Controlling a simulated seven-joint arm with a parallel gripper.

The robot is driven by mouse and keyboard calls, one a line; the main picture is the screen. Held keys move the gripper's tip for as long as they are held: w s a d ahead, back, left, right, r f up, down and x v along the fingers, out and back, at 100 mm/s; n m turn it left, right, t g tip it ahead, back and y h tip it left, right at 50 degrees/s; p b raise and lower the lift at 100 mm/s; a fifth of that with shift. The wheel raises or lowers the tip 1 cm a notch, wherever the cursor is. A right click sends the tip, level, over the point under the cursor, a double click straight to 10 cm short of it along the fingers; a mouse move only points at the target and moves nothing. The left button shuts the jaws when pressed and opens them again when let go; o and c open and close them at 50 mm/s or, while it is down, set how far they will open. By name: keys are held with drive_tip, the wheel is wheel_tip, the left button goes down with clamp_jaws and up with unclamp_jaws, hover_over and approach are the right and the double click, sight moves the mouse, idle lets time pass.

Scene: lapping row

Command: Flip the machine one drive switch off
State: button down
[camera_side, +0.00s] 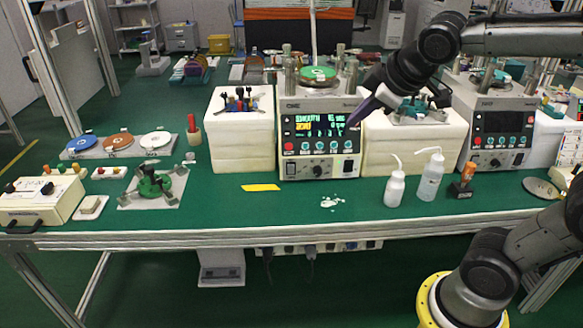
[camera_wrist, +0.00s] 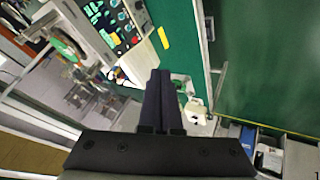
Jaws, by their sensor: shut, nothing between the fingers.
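A machine with a lit screen (camera_side: 318,138) stands mid-bench, the left of two control boxes. Its panel has a row of coloured buttons. Below them are a dark switch (camera_side: 291,169) at left, a round knob (camera_side: 318,170) in the middle and another small switch at right. Labels are too small to read, so I cannot tell which is the drive switch. My gripper (camera_side: 352,121) is shut and empty, with its purple fingers in front of the panel's upper right. In the wrist view the shut fingers (camera_wrist: 160,75) point up, with the panel (camera_wrist: 118,22) at the upper left.
A second machine (camera_side: 503,125) with a dark screen stands at right. Two white bottles (camera_side: 394,188) and an orange-topped stamp-like item (camera_side: 462,180) stand before it. A yellow card (camera_side: 261,188) and white bits (camera_side: 332,202) lie in front. The green bench (camera_side: 290,215) is otherwise clear there.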

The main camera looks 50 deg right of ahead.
drive_tip(key=w+d+f+n, duration=0.1)
drive_tip(key=w+f, duration=0.2)
drive_tip(key=w, duration=0.3)
drive_tip(key=w+d+f+n+g+h, duration=0.1)
drive_tip(key=w+f, duration=0.1)
drive_tip(key=w, duration=0.3)
drive_tip(key=w+d+f+n, duration=0.1)
drive_tip(key=w+d+f, duration=0.15)
drive_tip(key=w, duration=0.35)
drive_tip(key=w+d+f+n+g, duration=0.1)
drive_tip(key=w+f, duration=0.3)
drive_tip(key=f, duration=1)
drive_tip(key=shift+f+g, duration=0.4)
drive_tip(key=shift+g, duration=0.5)
drive_tip(key=shift+s, duration=0.1)
drive_tip(key=shift+f, duration=0.1)
